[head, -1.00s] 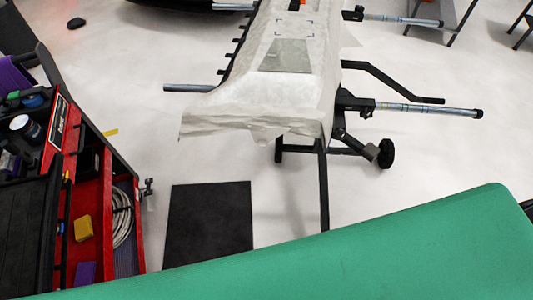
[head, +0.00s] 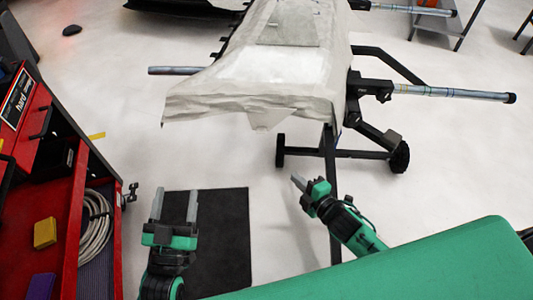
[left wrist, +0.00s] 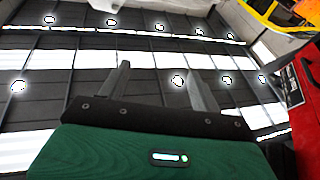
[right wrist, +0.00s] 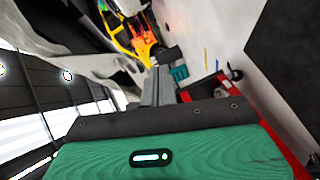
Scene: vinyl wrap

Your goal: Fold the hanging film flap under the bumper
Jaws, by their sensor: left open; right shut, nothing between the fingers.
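The bumper (head: 282,62), wrapped in pale translucent film, rests on a black stand. Its film hangs over the near edge as an uneven flap (head: 262,114), with a pointed lower piece near the middle. My left gripper (head: 174,192) is below and in front of the flap's left part, apart from it, open and empty with fingers pointing up. Its spread fingers show against the ceiling in the left wrist view (left wrist: 160,82). My right gripper (head: 298,181) is below and right of the flap, apart from it, its fingers together and empty. The bumper's underside is hidden in the head view.
The black stand (head: 330,160) has a leg and a wheeled foot below the bumper, close to my right gripper. Padded bars (head: 450,92) stick out at the sides. A red tool cart (head: 60,200) stands at the left. A black mat (head: 222,230) lies on the floor.

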